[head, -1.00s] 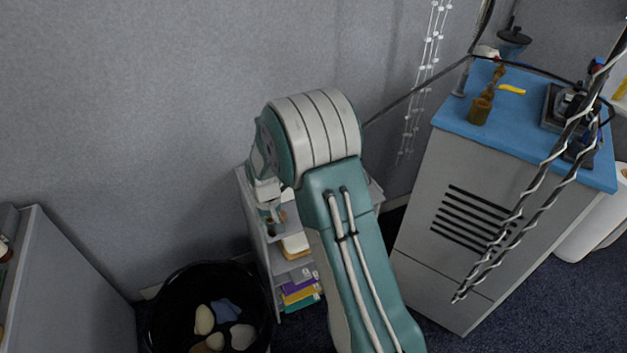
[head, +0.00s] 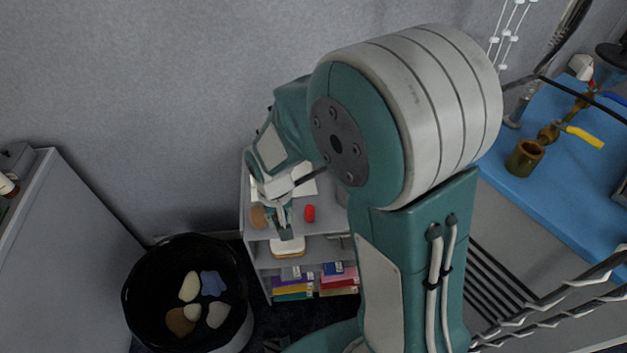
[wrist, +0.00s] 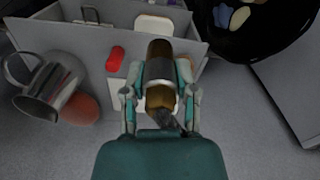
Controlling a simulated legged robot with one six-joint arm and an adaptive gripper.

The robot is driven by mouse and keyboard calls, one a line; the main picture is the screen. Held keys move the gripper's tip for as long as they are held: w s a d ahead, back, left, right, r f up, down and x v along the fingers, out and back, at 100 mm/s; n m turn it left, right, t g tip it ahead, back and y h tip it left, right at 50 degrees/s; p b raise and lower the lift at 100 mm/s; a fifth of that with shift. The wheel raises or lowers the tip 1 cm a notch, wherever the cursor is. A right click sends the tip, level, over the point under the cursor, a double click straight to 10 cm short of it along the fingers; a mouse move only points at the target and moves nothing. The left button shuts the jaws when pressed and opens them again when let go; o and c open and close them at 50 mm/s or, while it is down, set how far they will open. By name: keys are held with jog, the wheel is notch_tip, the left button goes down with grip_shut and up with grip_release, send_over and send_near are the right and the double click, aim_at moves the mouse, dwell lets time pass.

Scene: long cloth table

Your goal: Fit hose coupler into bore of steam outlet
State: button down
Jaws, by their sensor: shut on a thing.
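My gripper (wrist: 160,108) is shut on the hose coupler (wrist: 159,60), a brown-gold cylinder with a grey metal band, in the wrist view. The fingers lie on either side of its near end. In the head view my gripper (head: 283,212) hangs at the front of a small grey shelf, well left of the steam outlet. The steam outlet (head: 525,158) is a brass cup-like fitting on the blue-topped cabinet at the right, joined to a brass pipe with a yellow handle. Its open bore faces up. The coupler and outlet are far apart.
The grey shelf (head: 258,235) holds a red object (head: 310,213) and books (head: 337,275). A metal jug (wrist: 50,88) shows in the wrist view. A black bin (head: 145,310) with stone-like pieces stands at left. Braided cables (head: 560,300) hang before the blue-topped cabinet (head: 550,215).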

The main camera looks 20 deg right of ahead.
jog(key=s, duration=0.2)
send_over(295, 215)
jog(key=f, duration=0.5)
jog(key=s+f, duration=0.1)
jog(key=f, duration=0.2)
jog(key=shift+a+f, duration=0.2)
jog(key=shift+a, duration=0.05)
jog(key=shift+w+d+f, duration=0.25)
jog(key=shift+w+f, duration=0.1)
jog(key=shift+f, duration=1.6)
jog(key=shift+c, duration=2)
grip_release()
jog(key=shift+f, duration=0.15)
